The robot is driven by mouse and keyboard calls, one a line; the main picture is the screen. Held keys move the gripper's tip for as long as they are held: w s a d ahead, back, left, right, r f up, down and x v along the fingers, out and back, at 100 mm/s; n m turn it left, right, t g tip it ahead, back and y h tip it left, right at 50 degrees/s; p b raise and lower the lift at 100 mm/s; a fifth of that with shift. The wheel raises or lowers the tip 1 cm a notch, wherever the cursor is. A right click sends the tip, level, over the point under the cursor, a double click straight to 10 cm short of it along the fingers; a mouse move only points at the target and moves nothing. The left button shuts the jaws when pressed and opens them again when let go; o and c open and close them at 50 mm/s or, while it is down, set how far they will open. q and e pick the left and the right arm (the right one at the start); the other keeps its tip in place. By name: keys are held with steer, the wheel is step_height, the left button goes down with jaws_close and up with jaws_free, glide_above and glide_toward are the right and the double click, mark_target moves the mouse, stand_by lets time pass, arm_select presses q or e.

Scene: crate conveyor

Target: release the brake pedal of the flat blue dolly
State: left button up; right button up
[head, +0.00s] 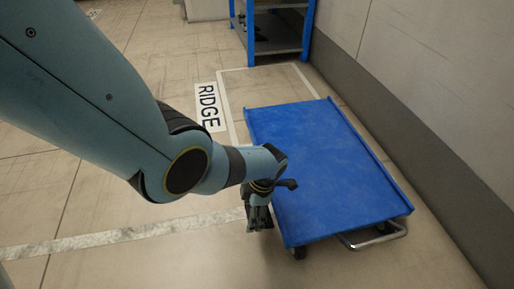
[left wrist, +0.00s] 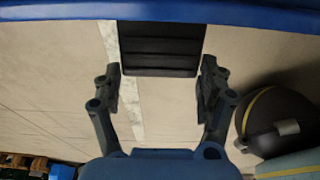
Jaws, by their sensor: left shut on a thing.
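The flat blue dolly (head: 320,165) stands on the floor right of my left arm. Its blue edge (left wrist: 230,14) crosses the top of the left wrist view. The black, ridged brake pedal (left wrist: 162,50) sticks out from under that edge. My left gripper (left wrist: 161,80) is shut on the pedal, with one finger at each side of it. In the head view my left gripper (head: 259,218) points down beside the dolly's left edge, near its front corner, and the pedal cannot be made out there. My right gripper is not in view.
A metal tube handle (head: 375,238) is at the dolly's near end, with a caster (head: 299,253) under the near left corner. A wall (head: 430,80) runs close along the right. A blue rack (head: 272,35) stands behind. A RIDGE floor label (head: 210,107) lies left, on open floor.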

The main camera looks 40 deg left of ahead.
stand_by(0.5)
arm_select(q)
steer(key=o, duration=1.7)
steer(key=shift+w+r, duration=0.1)
step_height(320, 180, up, 12)
steer(key=w+d, duration=0.2)
steer(key=shift+f, duration=0.2)
steer(key=shift+w, duration=0.1)
